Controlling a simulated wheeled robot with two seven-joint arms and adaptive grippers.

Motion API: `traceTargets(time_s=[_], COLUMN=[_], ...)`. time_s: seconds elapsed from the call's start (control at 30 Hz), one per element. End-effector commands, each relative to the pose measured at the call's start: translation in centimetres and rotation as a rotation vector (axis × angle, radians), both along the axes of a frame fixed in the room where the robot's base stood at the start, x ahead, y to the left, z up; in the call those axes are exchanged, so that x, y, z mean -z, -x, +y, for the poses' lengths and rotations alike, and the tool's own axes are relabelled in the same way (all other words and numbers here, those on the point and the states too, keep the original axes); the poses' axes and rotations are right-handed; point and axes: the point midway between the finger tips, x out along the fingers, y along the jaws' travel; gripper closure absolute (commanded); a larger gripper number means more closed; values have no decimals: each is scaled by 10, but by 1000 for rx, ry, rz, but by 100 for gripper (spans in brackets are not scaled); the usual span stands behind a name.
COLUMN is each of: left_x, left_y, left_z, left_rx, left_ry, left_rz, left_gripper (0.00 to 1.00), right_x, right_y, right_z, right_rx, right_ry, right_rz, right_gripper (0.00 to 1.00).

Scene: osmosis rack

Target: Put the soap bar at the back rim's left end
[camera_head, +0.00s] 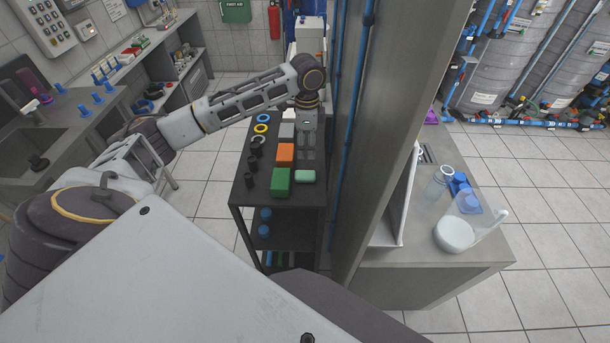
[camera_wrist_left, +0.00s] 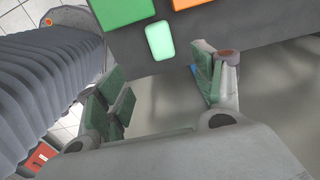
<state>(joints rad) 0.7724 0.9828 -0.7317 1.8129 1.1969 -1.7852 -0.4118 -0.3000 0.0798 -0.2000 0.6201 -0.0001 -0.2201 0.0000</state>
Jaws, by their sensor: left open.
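The soap bar (camera_head: 305,176) is a pale mint-green rounded block. It lies on the dark top of the rack (camera_head: 242,190), close to the right edge at the near end. It also shows in the left wrist view (camera_wrist_left: 160,40), beyond the fingers. My left gripper (camera_head: 307,140) hangs over the far right part of the rack top, farther back than the soap bar. In the left wrist view, its green-padded fingers (camera_wrist_left: 163,92) are spread apart with nothing between them. The back rim's left end cannot be picked out clearly. My right gripper is not in view.
A green block (camera_head: 281,182) lies just left of the soap bar, with an orange block (camera_head: 285,152) behind it. Blue, yellow and dark rings line the rack's left side. A grey wall panel (camera_head: 385,120) and blue pipes stand close on the right.

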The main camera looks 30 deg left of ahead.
Motion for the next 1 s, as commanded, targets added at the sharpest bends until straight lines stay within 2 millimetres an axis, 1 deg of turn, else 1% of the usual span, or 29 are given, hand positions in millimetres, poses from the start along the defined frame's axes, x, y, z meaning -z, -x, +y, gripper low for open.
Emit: traceTargets(time_s=[0.17, 0.27, 0.7, 0.83, 1.0], left_x=[7, 17, 72, 82, 87], left_y=[0, 0, 0, 0, 0], left_z=[0, 0, 0, 0, 0], left_rx=[0, -1, -1, 0, 0], left_ry=[0, 0, 0, 1, 1], left_rz=[1, 4, 2, 0, 1], left_gripper=[32, 32, 32, 32, 32], right_x=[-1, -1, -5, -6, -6], right_y=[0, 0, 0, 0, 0], right_z=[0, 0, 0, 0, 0], right_rx=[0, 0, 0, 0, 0], right_ry=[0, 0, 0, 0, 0], right_rz=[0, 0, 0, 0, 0], right_gripper=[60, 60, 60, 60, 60])
